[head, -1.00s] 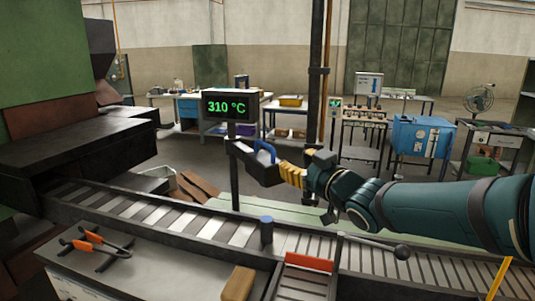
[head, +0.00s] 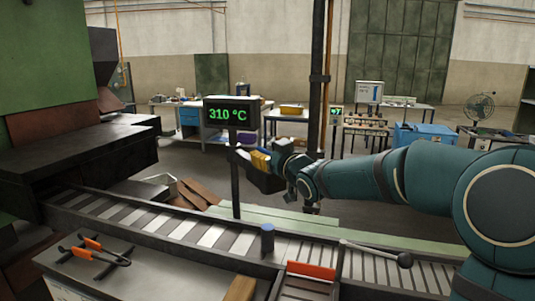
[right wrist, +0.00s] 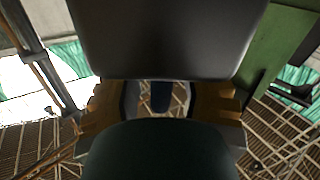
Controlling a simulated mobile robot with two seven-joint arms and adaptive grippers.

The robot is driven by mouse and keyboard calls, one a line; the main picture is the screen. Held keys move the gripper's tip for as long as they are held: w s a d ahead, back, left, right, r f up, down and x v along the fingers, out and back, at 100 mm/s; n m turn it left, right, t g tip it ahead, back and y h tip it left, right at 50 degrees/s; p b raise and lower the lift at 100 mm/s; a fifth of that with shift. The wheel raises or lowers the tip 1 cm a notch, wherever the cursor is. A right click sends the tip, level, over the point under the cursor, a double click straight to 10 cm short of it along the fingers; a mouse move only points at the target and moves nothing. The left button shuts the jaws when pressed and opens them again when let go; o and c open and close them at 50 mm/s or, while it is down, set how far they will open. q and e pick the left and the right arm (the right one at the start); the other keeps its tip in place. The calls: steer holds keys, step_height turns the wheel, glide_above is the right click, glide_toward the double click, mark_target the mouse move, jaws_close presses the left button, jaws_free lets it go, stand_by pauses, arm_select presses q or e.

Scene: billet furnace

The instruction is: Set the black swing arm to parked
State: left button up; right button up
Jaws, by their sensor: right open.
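My right gripper (head: 254,166) is up and away from the rod, above the far side of the conveyor, beside the display post. It is open, with no held object visible. In the right wrist view, dark gripper parts (right wrist: 160,97) fill the middle and the roof shows behind. My left gripper is not in view.
A display reading 310 °C (head: 231,112) stands on a thin post close to my right gripper. A blue cylinder (head: 267,238) stands at the conveyor (head: 180,227). Orange-handled tongs (head: 95,250) lie on the front bench. The furnace (head: 80,155) is at left.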

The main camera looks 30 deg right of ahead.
jaws_close()
stand_by(0.5)
